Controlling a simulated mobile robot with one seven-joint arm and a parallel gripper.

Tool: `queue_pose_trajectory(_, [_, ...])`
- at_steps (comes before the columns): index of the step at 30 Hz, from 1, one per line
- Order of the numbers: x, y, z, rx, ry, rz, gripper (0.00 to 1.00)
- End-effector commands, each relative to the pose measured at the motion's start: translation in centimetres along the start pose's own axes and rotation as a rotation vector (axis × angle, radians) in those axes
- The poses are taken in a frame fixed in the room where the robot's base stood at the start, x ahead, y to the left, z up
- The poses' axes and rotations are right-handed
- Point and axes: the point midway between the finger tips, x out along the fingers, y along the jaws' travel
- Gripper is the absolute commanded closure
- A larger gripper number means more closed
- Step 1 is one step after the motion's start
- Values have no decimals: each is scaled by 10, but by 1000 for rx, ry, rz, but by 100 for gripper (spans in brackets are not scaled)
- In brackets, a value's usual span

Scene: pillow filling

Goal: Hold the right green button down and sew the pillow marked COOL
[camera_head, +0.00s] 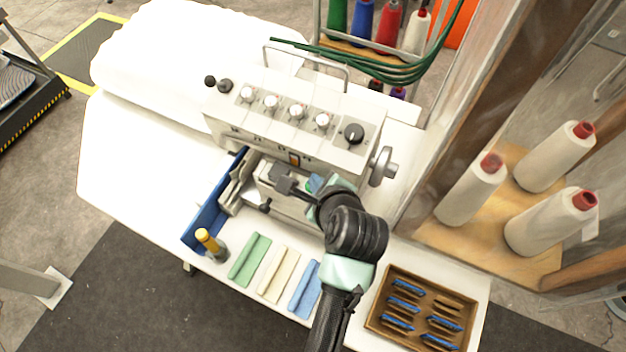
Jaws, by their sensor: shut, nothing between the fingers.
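A sewing machine (290,112) with dials stands on the white table. A large white pillow-like form (185,55) lies behind it at the upper left; no COOL marking is readable. My gripper (282,185) is shut and empty, low at the machine's front below the dial panel. My arm covers part of the machine's lower right front. I cannot make out the right green button or whether my gripper touches it; a small green-blue patch shows beside my wrist.
A blue tray (215,208) and a yellow-topped bottle (207,240) are left of my arm. Green (249,258), cream (277,274) and blue (305,290) folded cloths lie in front. A brown tray (372,322) is at the lower right. Thread cones (470,190) stand on a right shelf.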

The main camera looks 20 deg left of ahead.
Motion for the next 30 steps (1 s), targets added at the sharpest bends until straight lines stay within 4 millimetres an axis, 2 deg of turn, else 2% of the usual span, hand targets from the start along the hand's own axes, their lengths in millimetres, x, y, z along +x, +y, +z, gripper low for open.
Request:
queue_pose_trajectory(9, [0, 0, 0, 1, 2, 3, 100])
queue_pose_trajectory(21, [-13, -9, 9, 1, 1, 2, 100])
queue_pose_trajectory(30, [-13, -9, 9, 1, 1, 1, 100])
